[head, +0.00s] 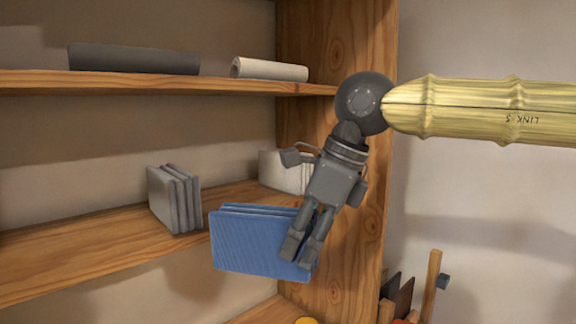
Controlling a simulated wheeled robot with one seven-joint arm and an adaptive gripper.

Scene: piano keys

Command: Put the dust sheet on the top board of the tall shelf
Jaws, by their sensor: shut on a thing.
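A blue folded sheet (253,243), which looks like the dust sheet, hangs in my gripper (299,256). The gripper points down and its fingers are shut on the sheet's right end. The sheet appears in front of the tall shelf's middle board (110,242), overlapping its front edge; I cannot tell whether they touch. The tall shelf has a wooden side panel (335,35). Its upper board (200,86) runs above and behind my gripper. Whether another board lies above it is out of view.
A dark grey roll (134,59) and a cream roll (269,69) lie on the upper board, with a gap between them. Grey folded pieces (174,198) and a pale folded piece (281,171) stand on the middle board. Wooden items (431,285) stand at lower right.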

